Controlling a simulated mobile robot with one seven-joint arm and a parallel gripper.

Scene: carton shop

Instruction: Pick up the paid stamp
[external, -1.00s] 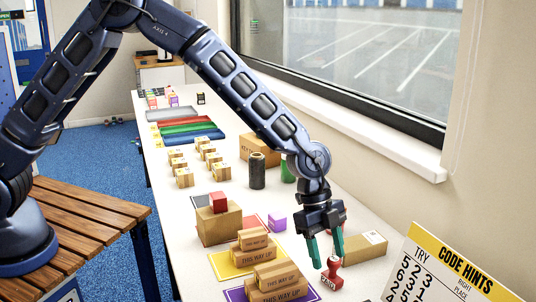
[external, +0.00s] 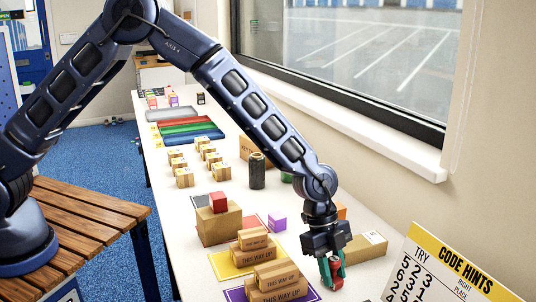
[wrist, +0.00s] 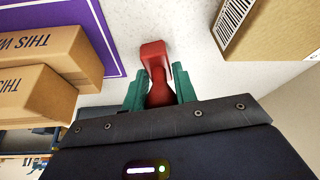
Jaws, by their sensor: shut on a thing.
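The paid stamp (external: 337,284) is a small red hand stamp at the near right of the white table. My gripper (external: 332,275) points down over it, with its green fingers on either side of the stamp's handle. In the wrist view the stamp (wrist: 155,58) shows between the two green fingers of my gripper (wrist: 159,88), which are shut on its red handle. Its wider red block sticks out past the fingertips. The stamp's lettering is hidden. I cannot tell whether its base touches the table.
Left of the stamp, cartons marked THIS WAY UP (external: 277,276) stand on a purple mat (external: 236,294). A flat carton (external: 366,247) lies to the right behind it. A CODE HINTS board (external: 455,265) stands at the near right. An orange block (external: 341,211) is behind my gripper.

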